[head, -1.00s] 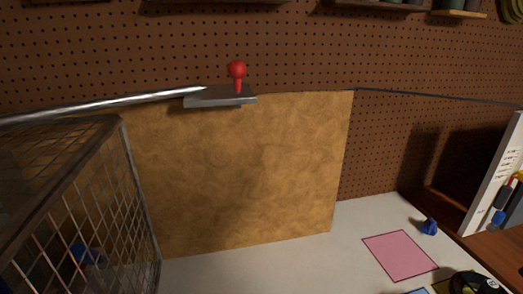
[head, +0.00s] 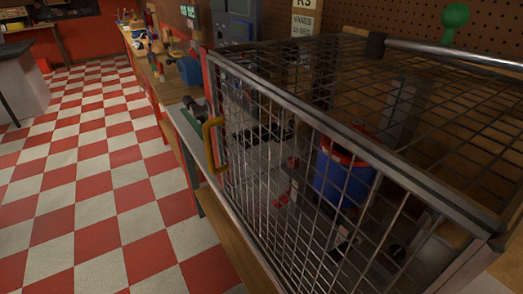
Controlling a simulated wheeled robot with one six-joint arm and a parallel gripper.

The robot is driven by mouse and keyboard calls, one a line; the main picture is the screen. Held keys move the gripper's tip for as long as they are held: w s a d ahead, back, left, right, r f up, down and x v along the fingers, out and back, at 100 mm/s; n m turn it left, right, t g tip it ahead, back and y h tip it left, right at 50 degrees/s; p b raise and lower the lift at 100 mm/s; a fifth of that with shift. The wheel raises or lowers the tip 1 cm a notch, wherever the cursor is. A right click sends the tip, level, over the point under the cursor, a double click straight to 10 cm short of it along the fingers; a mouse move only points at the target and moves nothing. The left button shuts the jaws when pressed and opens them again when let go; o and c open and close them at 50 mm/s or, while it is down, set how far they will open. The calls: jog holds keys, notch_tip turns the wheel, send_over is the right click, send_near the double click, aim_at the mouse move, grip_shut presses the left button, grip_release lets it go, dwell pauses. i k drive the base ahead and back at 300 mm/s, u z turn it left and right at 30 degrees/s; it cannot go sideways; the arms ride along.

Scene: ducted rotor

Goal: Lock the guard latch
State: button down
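The guard is a wire-mesh cage with a grey metal frame (head: 375,150), filling the right half of the head view. A yellow handle (head: 210,145) sits on its front side, near the left corner. Inside, behind the mesh, stands a blue drum-shaped body (head: 338,178) with a red rim. My gripper is not in view.
A red-and-white checkered floor (head: 100,165) lies open at the left. A wooden workbench (head: 150,75) with tools and a blue item (head: 190,70) runs back along the wall. A grey cabinet (head: 20,85) stands at the far left. Brown pegboard (head: 400,20) is behind the cage.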

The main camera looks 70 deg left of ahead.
aim_at(196, 110)
jog(key=u, duration=1.1)
jog(key=k, duration=0.25)
jog(key=z, duration=0.05)
jog(key=i, duration=0.25)
jog(key=u, duration=1.45)
jog(key=k, duration=0.6)
jog(key=u, duration=0.5)
jog(key=i, duration=0.65)
jog(key=u, duration=0.4)
